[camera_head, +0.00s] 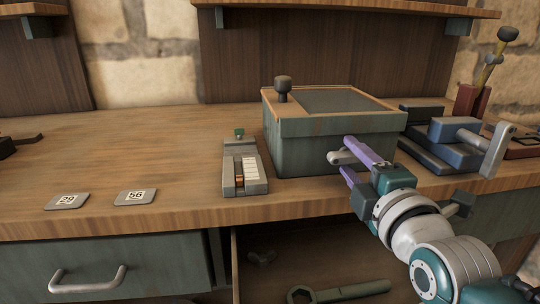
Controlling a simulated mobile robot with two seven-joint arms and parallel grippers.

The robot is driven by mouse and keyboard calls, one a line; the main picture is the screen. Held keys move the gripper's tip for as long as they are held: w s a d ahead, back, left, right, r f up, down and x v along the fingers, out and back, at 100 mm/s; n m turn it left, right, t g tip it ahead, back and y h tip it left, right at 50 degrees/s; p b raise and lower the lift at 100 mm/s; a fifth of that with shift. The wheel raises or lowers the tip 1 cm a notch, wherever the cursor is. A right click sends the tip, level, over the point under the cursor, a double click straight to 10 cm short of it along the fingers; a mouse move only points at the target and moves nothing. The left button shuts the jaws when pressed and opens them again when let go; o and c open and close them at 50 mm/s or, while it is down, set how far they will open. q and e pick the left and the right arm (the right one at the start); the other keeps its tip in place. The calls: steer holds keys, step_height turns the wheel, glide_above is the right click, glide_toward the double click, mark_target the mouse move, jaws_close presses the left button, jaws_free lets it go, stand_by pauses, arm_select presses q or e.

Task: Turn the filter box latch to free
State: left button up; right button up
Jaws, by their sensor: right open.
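The filter box (300,147) is a grey-green box with a wood-coloured rim and a dark knob on top, standing on the workbench. Its latch (337,157) is a small light-grey lever on the front face, lying roughly level with its rounded end to the left. My right gripper (347,157) comes in from the lower right with its purple fingers open. One finger shows above the latch and one below it; I cannot tell whether either touches it. The fingers and wrist hide the box's lower right front. My left gripper is not in view.
A small grey device (244,170) stands left of the box. Number plates 29 (66,201) and 56 (135,196) lie at the front left. A blue vise (456,147) stands at right. An open drawer below holds a wrench (340,292). The bench's left middle is clear.

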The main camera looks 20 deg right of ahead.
jaws_close()
stand_by(0.3)
steer(key=shift+m, duration=0.4)
steer(key=m+p, duration=0.1)
steer(key=m, duration=0.2)
steer(key=shift+r, duration=0.1)
steer(key=m+p, duration=0.1)
steer(key=m, duration=0.4)
steer(key=shift+p, duration=0.4)
steer(key=m, duration=0.4)
steer(key=shift+m+p, duration=0.4)
steer(key=m, duration=0.4)
steer(key=shift+m, duration=0.3)
